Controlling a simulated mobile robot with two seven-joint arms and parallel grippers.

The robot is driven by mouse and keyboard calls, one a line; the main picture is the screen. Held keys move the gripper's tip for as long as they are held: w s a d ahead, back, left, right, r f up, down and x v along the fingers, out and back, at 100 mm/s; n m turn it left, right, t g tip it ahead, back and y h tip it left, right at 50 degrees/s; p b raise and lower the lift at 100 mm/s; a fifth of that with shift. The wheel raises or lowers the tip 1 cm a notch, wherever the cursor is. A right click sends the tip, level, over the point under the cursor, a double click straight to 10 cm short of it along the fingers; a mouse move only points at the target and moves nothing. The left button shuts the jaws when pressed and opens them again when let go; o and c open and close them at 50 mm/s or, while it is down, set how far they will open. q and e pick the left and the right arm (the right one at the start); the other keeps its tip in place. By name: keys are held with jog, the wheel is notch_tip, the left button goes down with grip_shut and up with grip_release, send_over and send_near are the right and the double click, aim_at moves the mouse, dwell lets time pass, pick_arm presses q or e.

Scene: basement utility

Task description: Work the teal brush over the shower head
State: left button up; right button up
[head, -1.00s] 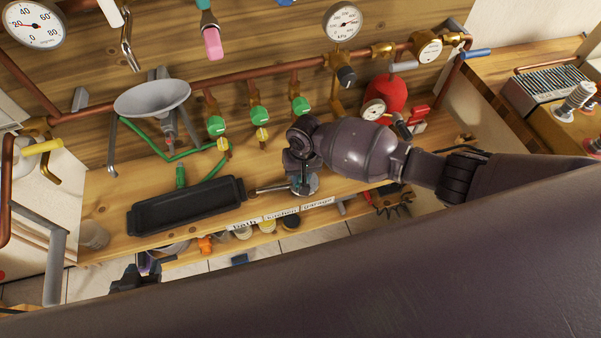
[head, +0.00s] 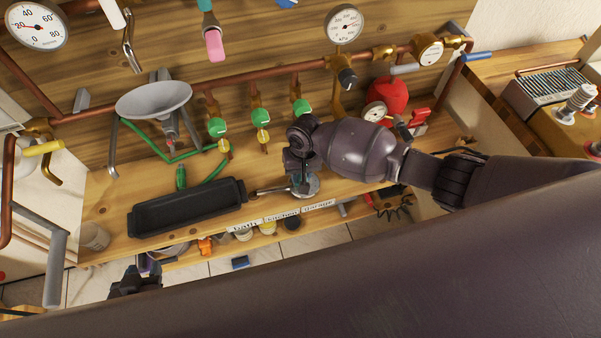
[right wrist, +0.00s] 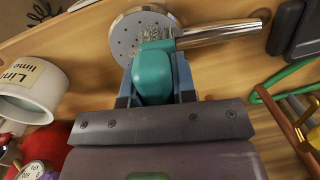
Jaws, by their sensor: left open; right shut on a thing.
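The shower head (head: 310,187) lies on the wooden bench with its round grey nozzle face up; its metal handle (head: 268,190) points left. In the right wrist view the face (right wrist: 127,38) shows beyond the brush, with the handle (right wrist: 222,33) to the right. My right gripper (head: 300,178) is shut on the teal brush (right wrist: 153,75) and holds it over the shower head. The bristles (right wrist: 152,32) are at the face and appear to touch it. The brush is mostly hidden in the head view. My left gripper (head: 137,283) is open and empty, low at the left.
A black tray (head: 187,209) stands left of the handle. A label strip (head: 283,216) runs along the bench edge. Green-handled valves (head: 259,114) and copper pipes line the back. A red vessel (head: 386,94) and a gauge stand behind my right arm. A white labelled cup (right wrist: 30,92) is near the brush.

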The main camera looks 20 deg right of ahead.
jog(key=shift+s+f, duration=0.15)
jog(key=shift+s, duration=1)
jog(key=shift+w, duration=0.15)
jog(key=shift+w+b, duration=0.35)
jog(key=shift+w, duration=0.7)
jog(key=shift+s+r+p, duration=0.2)
jog(key=shift+s+p, duration=0.2)
jog(key=shift+s, duration=0.7)
jog(key=shift+w+f+b, duration=0.1)
jog(key=shift+w+b, duration=0.45)
jog(key=shift+w, duration=0.6)
jog(key=shift+s+p, duration=0.55)
jog(key=shift+s, duration=0.1)
jog(key=shift+w, duration=0.1)
